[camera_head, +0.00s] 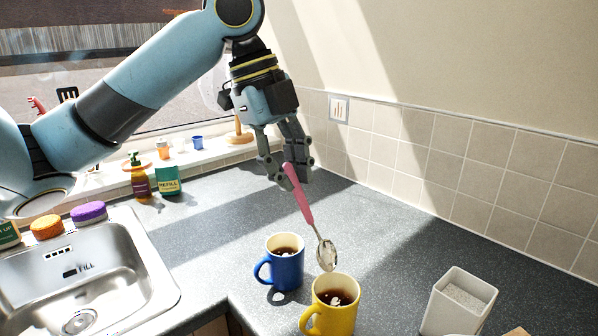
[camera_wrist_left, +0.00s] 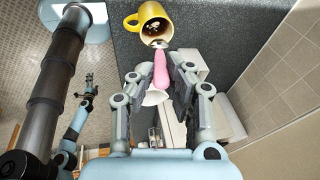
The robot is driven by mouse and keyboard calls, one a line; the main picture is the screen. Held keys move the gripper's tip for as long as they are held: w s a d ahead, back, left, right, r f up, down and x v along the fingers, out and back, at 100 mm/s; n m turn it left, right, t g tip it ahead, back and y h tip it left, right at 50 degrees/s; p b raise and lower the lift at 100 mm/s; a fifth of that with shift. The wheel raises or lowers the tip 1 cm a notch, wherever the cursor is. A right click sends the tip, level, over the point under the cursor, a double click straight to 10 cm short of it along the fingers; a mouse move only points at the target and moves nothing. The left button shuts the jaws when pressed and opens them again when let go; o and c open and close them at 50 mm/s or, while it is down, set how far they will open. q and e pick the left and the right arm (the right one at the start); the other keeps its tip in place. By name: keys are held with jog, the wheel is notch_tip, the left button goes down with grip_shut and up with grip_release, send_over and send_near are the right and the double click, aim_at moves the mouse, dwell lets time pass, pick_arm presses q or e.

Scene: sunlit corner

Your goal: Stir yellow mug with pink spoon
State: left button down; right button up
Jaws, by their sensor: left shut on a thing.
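The yellow mug (camera_head: 344,318) stands upright on the grey counter at the bottom of the head view, with dark liquid inside. It also shows at the top of the left wrist view (camera_wrist_left: 134,22). My left gripper (camera_head: 284,180) is shut on the pink handle of the pink spoon (camera_head: 299,197). The spoon hangs tilted, bowl down, and in the head view its metal bowl appears just above the yellow mug's back rim. The pink handle also shows between the fingers in the left wrist view (camera_wrist_left: 160,72). My right gripper is not in the head view.
A blue mug (camera_head: 285,268) with dark liquid stands close behind and left of the yellow mug. A white square container (camera_head: 456,305) stands to the right. A metal sink (camera_head: 130,270) is at the left. Bottles (camera_head: 167,180) stand near the window sill. The counter behind the mugs is clear.

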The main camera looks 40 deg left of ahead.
pick_arm(q)
jog(key=shift+s+a+f+b, duration=0.15)
jog(key=shift+a+f+b, duration=0.2)
jog(key=shift+f, duration=0.15)
jog(key=b+x, duration=0.7)
jog(key=x, duration=0.3)
jog(key=shift+s+d+f, duration=0.2)
jog(key=shift+s+f, duration=0.15)
jog(key=shift+f, duration=0.05)
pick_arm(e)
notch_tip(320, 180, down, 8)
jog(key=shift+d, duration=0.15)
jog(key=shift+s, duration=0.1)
